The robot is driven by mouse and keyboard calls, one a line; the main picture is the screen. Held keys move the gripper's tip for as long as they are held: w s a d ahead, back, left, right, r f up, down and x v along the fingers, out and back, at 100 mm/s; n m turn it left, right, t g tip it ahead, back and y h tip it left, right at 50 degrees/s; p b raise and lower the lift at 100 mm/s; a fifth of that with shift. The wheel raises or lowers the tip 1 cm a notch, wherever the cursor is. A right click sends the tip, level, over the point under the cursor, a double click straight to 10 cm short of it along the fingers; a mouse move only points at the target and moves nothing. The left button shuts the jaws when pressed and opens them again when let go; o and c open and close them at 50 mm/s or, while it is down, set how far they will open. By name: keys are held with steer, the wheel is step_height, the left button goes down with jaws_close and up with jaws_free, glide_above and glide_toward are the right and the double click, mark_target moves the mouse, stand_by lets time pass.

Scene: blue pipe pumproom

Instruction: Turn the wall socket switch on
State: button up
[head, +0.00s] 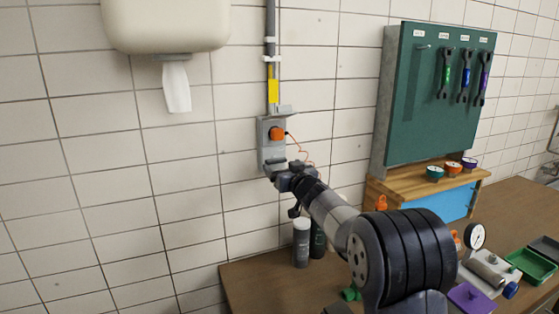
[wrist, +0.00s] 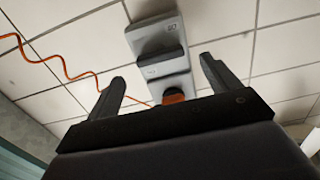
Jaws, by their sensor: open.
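The grey wall socket (head: 265,149) is fixed to the tiled wall below a conduit, with an orange plug (head: 277,132) in its upper part. The socket (wrist: 150,38) also shows in the wrist view, where the plug (wrist: 173,96) is near the gripper body. A raised grey block (wrist: 162,63) on the socket face looks like the switch; I cannot tell its position. My gripper (wrist: 163,75) is open and empty, its fingers spread to either side of the socket in the wrist view. In the head view my gripper (head: 281,174) is at the socket's lower end; contact cannot be told.
An orange coiled cord (head: 302,152) hangs right of the socket. A towel dispenser (head: 165,25) is at upper left. A green tool board (head: 435,95) hangs at right. Bottles (head: 301,243) and trays (head: 532,266) stand on the brown bench below.

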mark_target(278, 161)
steer(key=shift+p+x, duration=0.5)
steer(key=shift+x, duration=1.4)
steer(key=shift+c, duration=0.4)
steer(key=c, duration=0.9)
